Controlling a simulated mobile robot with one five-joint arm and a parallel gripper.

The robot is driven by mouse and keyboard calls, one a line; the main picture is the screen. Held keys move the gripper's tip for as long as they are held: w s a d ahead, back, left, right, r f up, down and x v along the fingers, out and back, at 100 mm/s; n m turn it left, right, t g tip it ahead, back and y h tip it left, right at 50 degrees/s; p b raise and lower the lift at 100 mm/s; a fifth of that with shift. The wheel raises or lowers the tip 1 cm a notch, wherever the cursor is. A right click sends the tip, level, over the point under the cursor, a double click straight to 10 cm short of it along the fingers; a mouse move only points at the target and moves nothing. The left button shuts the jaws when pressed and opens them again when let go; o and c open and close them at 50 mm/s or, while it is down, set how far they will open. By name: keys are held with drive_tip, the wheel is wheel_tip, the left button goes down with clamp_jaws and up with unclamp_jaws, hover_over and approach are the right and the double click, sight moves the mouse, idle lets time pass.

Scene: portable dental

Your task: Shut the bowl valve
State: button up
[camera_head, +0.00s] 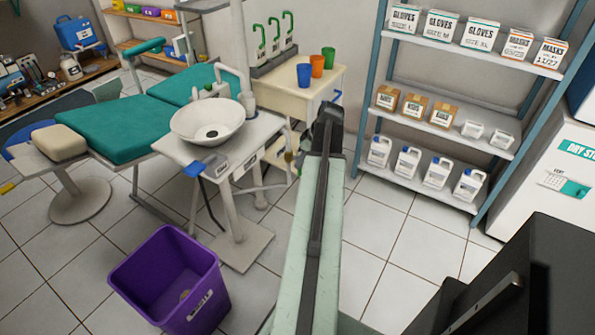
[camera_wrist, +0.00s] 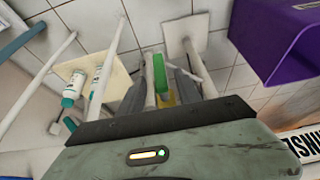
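The white bowl (camera_head: 208,120) is on the white dental unit (camera_head: 180,150). A blue lever-like part (camera_head: 193,169) sits at the unit's front left corner. A small green and yellow part (camera_head: 290,157) shows near its right side. In the wrist view, a green handle (camera_wrist: 160,73) with yellow behind it lies between the fingers of my gripper (camera_wrist: 161,88). The fingers are apart, with gaps beside the handle; contact is not clear. I cannot tell for certain which part is the bowl valve, nor its setting.
A purple bin (camera_head: 170,283) stands on the floor in front of the unit. A side table (camera_head: 318,78) with cups is behind it, and a stocked shelf (camera_head: 420,183) stands at right. White-and-green bottles (camera_wrist: 72,88) show at left in the wrist view. Tiled floor is clear right of my arm.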

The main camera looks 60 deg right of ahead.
sight(299, 176)
drive_tip(key=b+x, duration=0.2)
drive_tip(key=x, duration=0.2)
drive_tip(key=shift+f+b, duration=0.2)
drive_tip(key=shift+b, duration=0.15)
drive_tip(key=shift+r, duration=0.1)
drive_tip(key=shift+c, duration=0.3)
clamp_jaws()
drive_tip(key=shift+s, duration=0.1)
idle(0.5)
